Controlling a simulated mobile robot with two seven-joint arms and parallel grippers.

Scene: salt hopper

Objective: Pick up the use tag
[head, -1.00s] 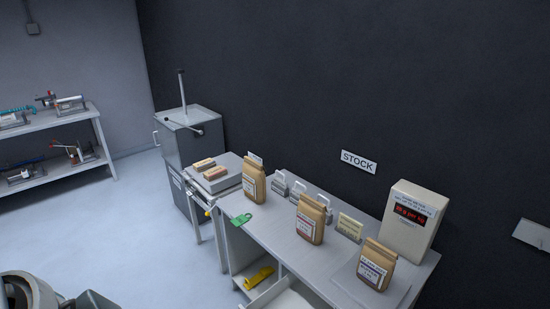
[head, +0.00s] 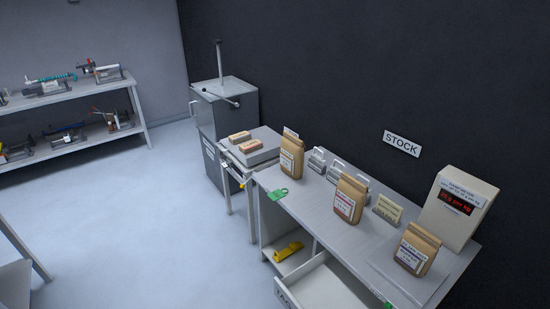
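A green tag (head: 276,195) lies flat near the left front edge of the grey bench (head: 318,212); I cannot read any writing on it. Another small green thing (head: 388,305) shows at the bottom edge of the picture, by the open drawer, mostly cut off. I cannot tell from the picture which one is the use tag. Neither of my grippers is in view.
Several brown paper bags, including one in the middle (head: 349,199), stand on the bench. A display box (head: 458,208) stands at its right end. The drawer (head: 325,286) is open. A yellow object (head: 289,251) lies on the lower shelf. Floor (head: 140,220) is clear on the left.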

